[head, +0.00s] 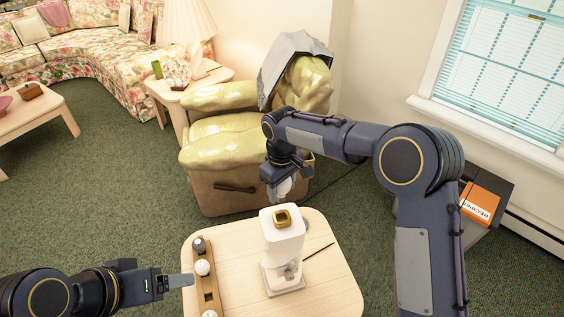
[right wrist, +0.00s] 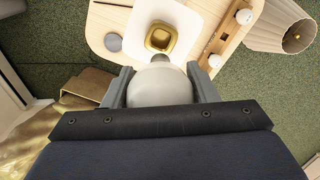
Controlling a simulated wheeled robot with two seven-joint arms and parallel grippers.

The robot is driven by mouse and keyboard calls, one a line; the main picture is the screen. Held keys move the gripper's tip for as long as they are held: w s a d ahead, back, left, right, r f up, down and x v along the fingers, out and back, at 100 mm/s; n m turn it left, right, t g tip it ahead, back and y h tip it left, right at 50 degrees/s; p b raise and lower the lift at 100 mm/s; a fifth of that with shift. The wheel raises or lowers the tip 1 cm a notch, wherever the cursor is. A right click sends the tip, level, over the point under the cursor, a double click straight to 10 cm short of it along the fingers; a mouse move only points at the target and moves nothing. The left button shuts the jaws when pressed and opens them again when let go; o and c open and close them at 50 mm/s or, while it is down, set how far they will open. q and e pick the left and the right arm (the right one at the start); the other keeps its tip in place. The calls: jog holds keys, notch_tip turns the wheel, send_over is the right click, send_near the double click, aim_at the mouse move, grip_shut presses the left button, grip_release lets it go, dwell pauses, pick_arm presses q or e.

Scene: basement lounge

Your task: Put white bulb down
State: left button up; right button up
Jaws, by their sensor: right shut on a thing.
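My right gripper (head: 283,188) is shut on a white bulb (right wrist: 160,84), holding it in the air beyond the white stand. The bulb is partly hidden in the head view and sits between both fingers in the right wrist view. The tall white stand (head: 283,241) has a gold square socket (head: 282,218) on top and stands on the light wooden table (head: 335,285). A wooden rack (head: 209,287) to its left holds small round bulbs, one white one (head: 202,267) near its middle. My left gripper (head: 180,281) is at the lower left, beside the rack; its opening is unclear.
A tan armchair (head: 220,140) with a yellowish glossy cover stands just behind the table. A thin dark stick (head: 318,250) lies right of the stand. An orange box (head: 481,203) is at the right.

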jog(key=shift+s+d+r, duration=0.1)
jog(key=shift+s+d, duration=0.1)
jog(key=shift+s, duration=0.1)
notch_tip(320, 180, down, 9)
jog(key=shift+f, duration=0.1)
jog(key=shift+f, duration=0.2)
jog(key=o, duration=0.9)
jog(key=shift+w, duration=0.1)
notch_tip(320, 180, up, 12)
jog(key=shift+r, duration=0.25)
